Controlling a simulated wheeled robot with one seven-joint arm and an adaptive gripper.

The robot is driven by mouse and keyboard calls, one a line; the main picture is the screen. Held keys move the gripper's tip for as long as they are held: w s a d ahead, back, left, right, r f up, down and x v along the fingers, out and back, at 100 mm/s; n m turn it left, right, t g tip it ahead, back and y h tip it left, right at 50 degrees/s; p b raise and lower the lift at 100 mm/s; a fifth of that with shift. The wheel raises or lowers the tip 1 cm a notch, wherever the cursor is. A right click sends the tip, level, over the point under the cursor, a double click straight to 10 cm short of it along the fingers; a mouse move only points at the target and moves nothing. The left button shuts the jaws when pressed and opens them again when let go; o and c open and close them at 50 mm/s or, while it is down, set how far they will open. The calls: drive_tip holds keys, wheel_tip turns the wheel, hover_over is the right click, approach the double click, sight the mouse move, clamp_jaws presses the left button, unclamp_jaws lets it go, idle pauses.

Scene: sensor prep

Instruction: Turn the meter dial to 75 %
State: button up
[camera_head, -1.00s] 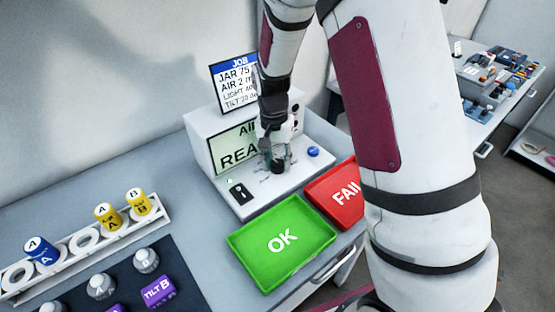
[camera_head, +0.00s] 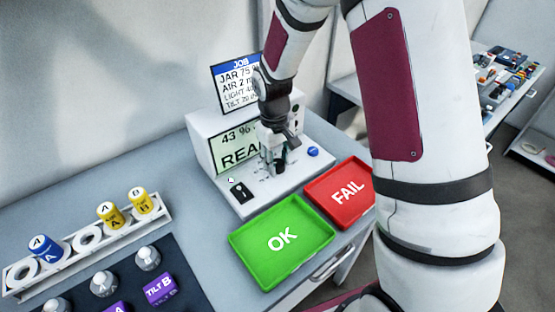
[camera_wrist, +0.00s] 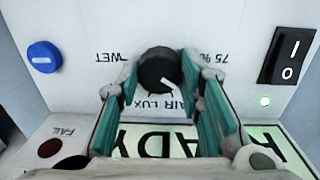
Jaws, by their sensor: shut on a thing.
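The meter (camera_head: 255,190) is a white box on the bench, its screen (camera_head: 236,150) reading 43 % above a partly hidden READY. Its black round dial (camera_wrist: 158,70) sits between my two teal-padded fingers in the wrist view. The dial's white mark points down and right in that view, near the AIR LUX label (camera_wrist: 165,102). My gripper (camera_wrist: 160,78) is shut on the dial. In the head view, my gripper covers much of the dial.
A black rocker switch (camera_wrist: 288,57) and blue button (camera_wrist: 44,57) flank the dial. A job card (camera_head: 237,82) stands behind the meter. Green OK tray (camera_head: 240,244) and red FAIL tray (camera_head: 320,199) lie in front. A rack (camera_head: 70,246) with jars is at left.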

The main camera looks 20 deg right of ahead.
sight(277, 165)
drive_tip(key=n+p, duration=0.1)
drive_tip(key=n, duration=0.3)
drive_tip(key=shift+n, duration=0.3)
drive_tip(key=n+p, duration=0.1)
drive_tip(key=n, duration=0.3)
drive_tip(key=shift+n, duration=0.3)
drive_tip(key=o, duration=1.2)
drive_tip(key=shift+c, duration=0.2)
wheel_tip(277, 165, up, 12)
drive_tip(key=shift+s+a, duration=0.15)
drive_tip(key=shift+s, duration=0.2)
